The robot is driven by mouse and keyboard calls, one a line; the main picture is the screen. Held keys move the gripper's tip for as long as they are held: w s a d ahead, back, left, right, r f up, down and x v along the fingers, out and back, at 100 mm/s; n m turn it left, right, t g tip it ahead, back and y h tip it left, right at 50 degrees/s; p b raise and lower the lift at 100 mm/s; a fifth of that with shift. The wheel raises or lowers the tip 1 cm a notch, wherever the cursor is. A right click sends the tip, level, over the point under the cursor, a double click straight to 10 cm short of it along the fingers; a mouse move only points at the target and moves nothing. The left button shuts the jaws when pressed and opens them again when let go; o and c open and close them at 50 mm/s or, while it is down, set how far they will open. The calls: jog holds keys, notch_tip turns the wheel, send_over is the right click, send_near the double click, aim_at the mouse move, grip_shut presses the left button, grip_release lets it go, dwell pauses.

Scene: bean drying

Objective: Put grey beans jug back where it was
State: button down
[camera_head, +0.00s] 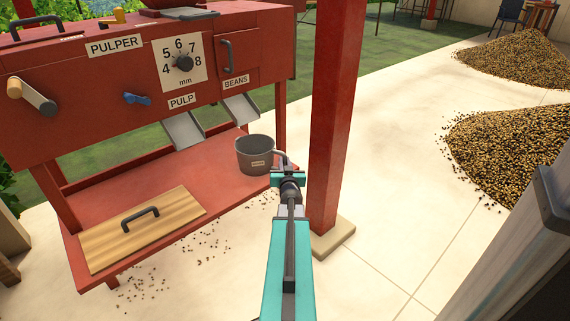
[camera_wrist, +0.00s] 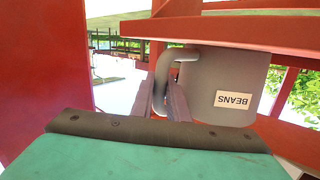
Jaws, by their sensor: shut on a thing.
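The grey beans jug (camera_head: 256,155) is at the right end of the red machine's lower shelf (camera_head: 215,160), below the chute labelled BEANS (camera_head: 241,108). It looks upright; whether its base touches the shelf is hard to tell. Its handle points right, toward my arm. My gripper (camera_head: 285,169) is shut on that handle. In the wrist view the jug (camera_wrist: 228,85) appears upside down with its BEANS label, and the fingers of my gripper (camera_wrist: 168,98) are at the grey handle (camera_wrist: 163,75). The inside of the jug is mostly dark in the head view.
A red post (camera_head: 335,110) on a pale footing stands just right of my gripper. A wooden board with a black handle (camera_head: 140,229) lies on the shelf's left part. The PULP chute (camera_head: 184,131) hangs left of the jug. Bean heaps (camera_head: 515,140) lie on the floor at right.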

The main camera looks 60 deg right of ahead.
jog(key=c, duration=1.7)
grip_release()
jog(key=shift+p+v, duration=0.5)
jog(key=shift+v, duration=0.75)
jog(key=p+v, duration=0.3)
jog(key=v, duration=0.2)
jog(key=shift+a+r, duration=0.1)
jog(key=shift+r, duration=0.1)
jog(key=shift+s+a+p, duration=0.1)
jog(key=shift+p, duration=0.25)
